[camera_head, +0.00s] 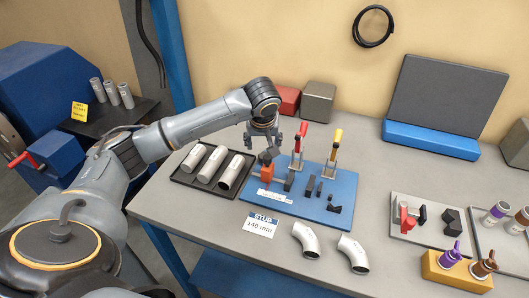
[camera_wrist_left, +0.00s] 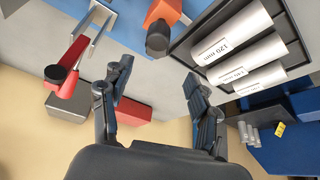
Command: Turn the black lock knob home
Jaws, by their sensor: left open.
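The black lock knob (camera_head: 265,157) sits on top of an orange block (camera_head: 267,173) at the left end of a blue fixture plate (camera_head: 313,207). The knob also shows in the left wrist view (camera_wrist_left: 158,38), beyond the fingertips and roughly in line with the gap between them. My left gripper (camera_head: 265,142) is just above the knob and points down. Its fingers are apart and empty, as the left wrist view (camera_wrist_left: 157,72) also shows. I see no contact with the knob. My right gripper is not in view.
Red-handled (camera_head: 300,138) and yellow-handled (camera_head: 337,137) clamps stand right of the knob. A dark tray (camera_head: 182,180) with three labelled tubes lies left. Red (camera_head: 287,100) and grey (camera_head: 318,103) boxes stand behind. Two pipe elbows (camera_head: 306,240) lie in front.

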